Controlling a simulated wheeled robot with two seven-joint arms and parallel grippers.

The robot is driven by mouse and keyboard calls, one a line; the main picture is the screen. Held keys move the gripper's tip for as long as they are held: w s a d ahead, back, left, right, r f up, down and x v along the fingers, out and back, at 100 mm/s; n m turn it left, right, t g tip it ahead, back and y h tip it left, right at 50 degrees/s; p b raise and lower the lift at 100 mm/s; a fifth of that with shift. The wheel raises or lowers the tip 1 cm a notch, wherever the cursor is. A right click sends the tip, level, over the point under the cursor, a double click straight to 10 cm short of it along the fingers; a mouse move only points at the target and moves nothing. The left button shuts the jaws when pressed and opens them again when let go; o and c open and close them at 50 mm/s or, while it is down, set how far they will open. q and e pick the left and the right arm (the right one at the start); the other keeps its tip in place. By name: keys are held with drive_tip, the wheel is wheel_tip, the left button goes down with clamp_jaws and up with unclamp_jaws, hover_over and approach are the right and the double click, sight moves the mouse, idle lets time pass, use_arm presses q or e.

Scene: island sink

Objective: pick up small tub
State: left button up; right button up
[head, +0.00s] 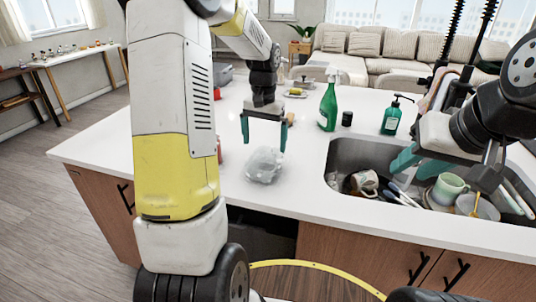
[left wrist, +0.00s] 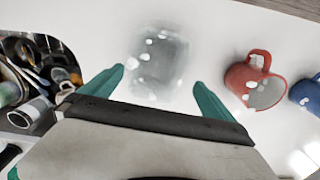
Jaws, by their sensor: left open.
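The small tub (head: 264,165) is a clear, see-through container on the white island counter, left of the sink. It also shows in the left wrist view (left wrist: 158,62), just ahead of the fingertips. My left gripper (head: 263,144) is open and empty above the counter, its two teal fingers pointing down, just behind the tub in the head view. In the left wrist view the fingers (left wrist: 158,80) stand either side of the tub's near end, and no contact is visible. My right gripper (head: 424,164) is over the sink, partly hidden by its own arm; its finger opening is unclear.
The sink (head: 345,150) holds mugs and utensils. A green spray bottle (head: 328,106) and a soap dispenser (head: 391,118) stand behind it. A red mug (left wrist: 252,82) and a blue mug (left wrist: 306,94) stand beside the tub. The counter's front left is clear.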

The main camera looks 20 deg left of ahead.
sight(266, 158)
use_arm(q)
drive_tip(key=f, duration=0.7)
drive_tip(key=shift+w+d, duration=0.1)
drive_tip(key=shift+d, duration=0.1)
drive_tip(key=c, duration=1.2)
